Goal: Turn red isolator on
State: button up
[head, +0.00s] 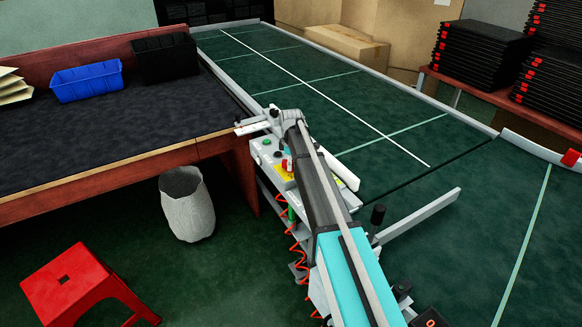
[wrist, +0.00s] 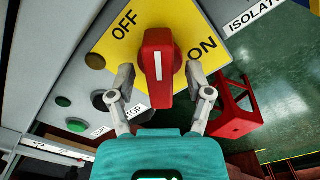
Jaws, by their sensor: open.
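The red isolator (wrist: 158,65) is a rotary knob on a yellow plate (wrist: 105,50) in the wrist view. A white line on it runs upright in the picture. The printed word OFF is at its upper left and ON at its right. My gripper (wrist: 161,78) is open, with one finger on each side of the knob's lower part. I cannot tell whether either finger touches it. In the head view, the red isolator (head: 287,165) shows small beside my arm on the control box (head: 265,152).
A green button (wrist: 77,125) and other round controls sit left of the isolator. The conveyor (head: 400,165) runs beside the control box. A grey bin (head: 187,205) and red stool (head: 75,285) stand on the floor below the dark-topped table (head: 100,125).

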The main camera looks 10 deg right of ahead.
jog(key=shift+f, duration=0.1)
dwell(0.3)
grip_shut()
jog(key=shift+m, duration=0.5)
jog(key=m, duration=0.9)
dwell(0.5)
